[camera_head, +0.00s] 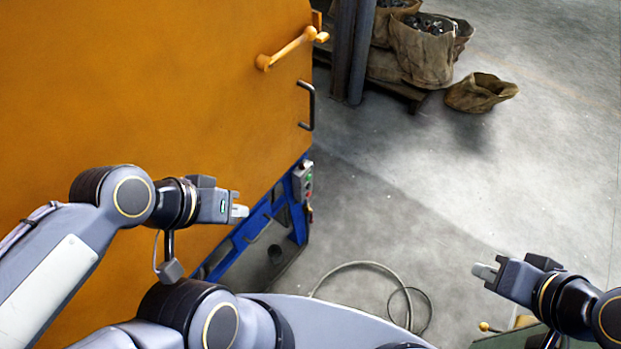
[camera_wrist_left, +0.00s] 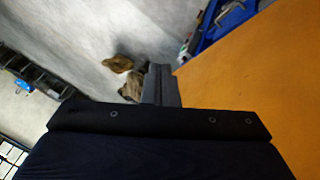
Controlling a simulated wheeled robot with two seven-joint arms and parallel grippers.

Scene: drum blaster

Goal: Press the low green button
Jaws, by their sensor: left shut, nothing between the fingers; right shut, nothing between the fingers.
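A small grey control box (camera_head: 303,181) is fixed at the right end of the blue frame, under the orange panel. A small green button (camera_head: 308,179) shows on its side, with a reddish spot below it; details are too small to tell. My left gripper (camera_head: 240,211) is shut and empty, in front of the orange panel, to the left of the box and apart from it. Its shut fingers also show in the left wrist view (camera_wrist_left: 161,86). My right gripper (camera_head: 484,271) is shut and empty at the lower right, far from the box.
The orange panel (camera_head: 140,90) fills the left, with a yellow lever (camera_head: 290,50) and a black handle (camera_head: 308,106) near its edge. The blue frame (camera_head: 262,222) runs below. Sacks (camera_head: 422,50) stand at the back. A cable (camera_head: 365,264) lies on otherwise open floor.

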